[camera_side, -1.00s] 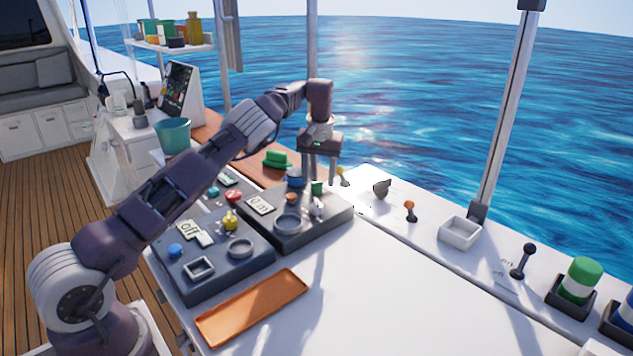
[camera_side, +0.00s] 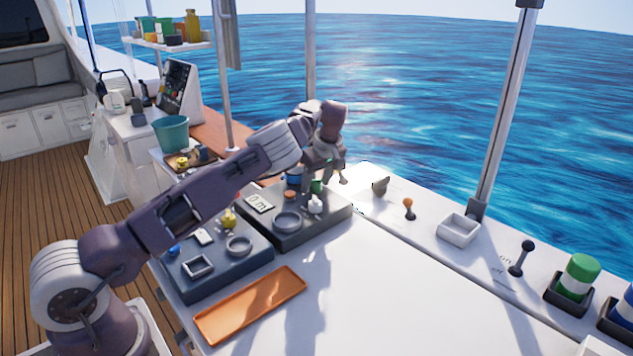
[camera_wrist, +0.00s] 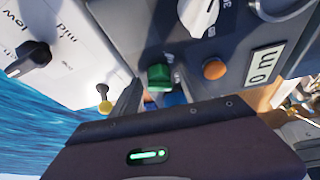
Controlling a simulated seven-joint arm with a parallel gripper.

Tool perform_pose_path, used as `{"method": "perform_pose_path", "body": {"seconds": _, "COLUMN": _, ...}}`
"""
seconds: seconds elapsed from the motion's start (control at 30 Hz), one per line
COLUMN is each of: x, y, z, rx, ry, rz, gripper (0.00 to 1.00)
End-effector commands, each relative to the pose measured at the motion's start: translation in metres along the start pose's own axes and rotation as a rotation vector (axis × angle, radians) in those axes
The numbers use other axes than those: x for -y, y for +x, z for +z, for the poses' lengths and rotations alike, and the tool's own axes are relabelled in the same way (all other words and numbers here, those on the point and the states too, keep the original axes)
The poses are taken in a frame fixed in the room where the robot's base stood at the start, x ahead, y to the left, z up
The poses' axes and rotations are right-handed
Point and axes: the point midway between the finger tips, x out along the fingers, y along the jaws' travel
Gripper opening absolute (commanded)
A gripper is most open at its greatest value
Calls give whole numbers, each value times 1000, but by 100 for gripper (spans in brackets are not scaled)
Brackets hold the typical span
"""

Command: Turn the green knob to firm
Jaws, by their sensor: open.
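The green knob (camera_side: 317,187) stands on the far part of the dark grey control box (camera_side: 325,222). In the wrist view the green knob (camera_wrist: 159,77) shows just beyond the gripper's front edge, with a small grey peg beside it. My gripper (camera_side: 323,180) is open and tilted, its fingers hanging close to the knob. In the wrist view one finger of my gripper (camera_wrist: 155,92) shows left of the knob; the other is hard to make out. I cannot tell whether a finger touches the knob. No firm marking is readable.
Near the knob are an orange button (camera_wrist: 214,69), a white dial (camera_wrist: 199,14), a blue part (camera_wrist: 175,98) and a label plate (camera_wrist: 263,67). An orange tray (camera_side: 250,305) lies in front.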

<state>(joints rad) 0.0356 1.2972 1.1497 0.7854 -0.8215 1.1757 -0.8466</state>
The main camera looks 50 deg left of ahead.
Motion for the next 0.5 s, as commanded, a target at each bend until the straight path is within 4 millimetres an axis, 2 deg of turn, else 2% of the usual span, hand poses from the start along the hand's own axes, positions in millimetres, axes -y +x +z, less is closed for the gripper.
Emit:
{"method": "perform_pose_path", "body": {"seconds": 0.03, "x": 0, "y": 0, "z": 0, "rx": 0, "ry": 0, "rz": 0, "gripper": 53}}
{"method": "perform_pose_path", "body": {"seconds": 0.3, "x": 0, "y": 0, "z": 0, "rx": 1, "ry": 0, "rz": -1, "gripper": 0}}
{"method": "perform_pose_path", "body": {"seconds": 0.5, "x": 1, "y": -1, "z": -2, "rx": 8, "ry": 52, "rz": 25, "gripper": 0}}
